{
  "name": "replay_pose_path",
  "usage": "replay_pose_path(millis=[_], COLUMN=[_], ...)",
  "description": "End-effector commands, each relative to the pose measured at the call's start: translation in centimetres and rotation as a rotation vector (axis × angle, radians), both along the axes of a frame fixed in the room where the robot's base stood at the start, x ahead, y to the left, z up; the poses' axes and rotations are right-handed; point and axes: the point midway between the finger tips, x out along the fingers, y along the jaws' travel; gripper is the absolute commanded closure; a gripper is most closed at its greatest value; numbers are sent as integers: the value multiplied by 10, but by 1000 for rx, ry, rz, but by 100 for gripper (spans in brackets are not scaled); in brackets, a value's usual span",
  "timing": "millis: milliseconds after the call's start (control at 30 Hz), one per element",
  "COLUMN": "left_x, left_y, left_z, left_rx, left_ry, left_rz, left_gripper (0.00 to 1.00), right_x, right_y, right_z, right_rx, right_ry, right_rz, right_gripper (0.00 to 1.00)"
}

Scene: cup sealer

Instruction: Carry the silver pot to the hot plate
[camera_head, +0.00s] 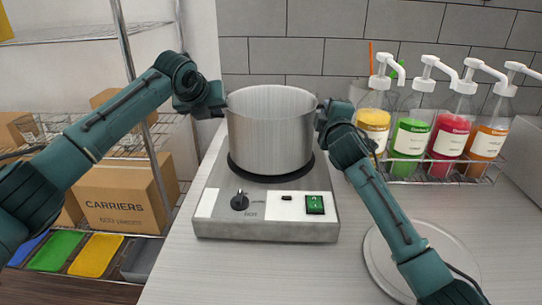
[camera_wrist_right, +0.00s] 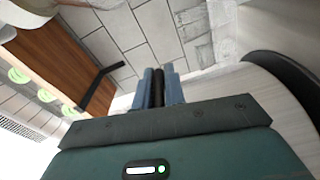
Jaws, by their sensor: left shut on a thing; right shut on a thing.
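The silver pot (camera_head: 270,130) is upright over the black round burner of the hot plate (camera_head: 265,213) in the head view. Its base lies inside the burner's dark rim; I cannot tell whether it touches or hovers slightly. My left gripper (camera_head: 222,100) is shut on the pot's left side near the rim. My right gripper (camera_head: 324,114) is shut on its right side. The handles are hidden by the grippers. In the right wrist view the fingers (camera_wrist_right: 160,88) are close together. The hot plate has a black knob (camera_head: 240,201) and a green switch (camera_head: 315,205).
Pump bottles of yellow, green, red and orange syrup (camera_head: 412,135) stand in a rack at the right, close to my right arm. A round pale disc (camera_head: 420,262) lies on the counter at front right. Shelves with cardboard boxes (camera_head: 120,198) stand at the left. The counter's front middle is clear.

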Motion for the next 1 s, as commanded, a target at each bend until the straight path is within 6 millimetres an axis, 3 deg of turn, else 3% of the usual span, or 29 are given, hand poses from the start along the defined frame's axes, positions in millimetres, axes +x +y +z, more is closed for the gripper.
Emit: replay_pose_path(millis=[200, 233, 500, 1000], left_x=[0, 0, 0, -3], left_y=[-1, 0, 0, 0], left_z=[-8, -12, -10, -6], left_rx=[-4, -1, 0, -1], left_ry=[-5, 3, 1, -1], left_rz=[-1, 0, 0, -2], left_gripper=[100, 89, 68, 68], right_x=[-1, 0, 0, 0], right_y=[2, 2, 1, 0], right_z=[-3, -8, -9, -10], right_rx=[7, 6, 3, 0], right_ry=[-13, -4, -2, 0], right_rz=[6, 4, 2, 0], right_gripper=[100, 87, 66, 66])
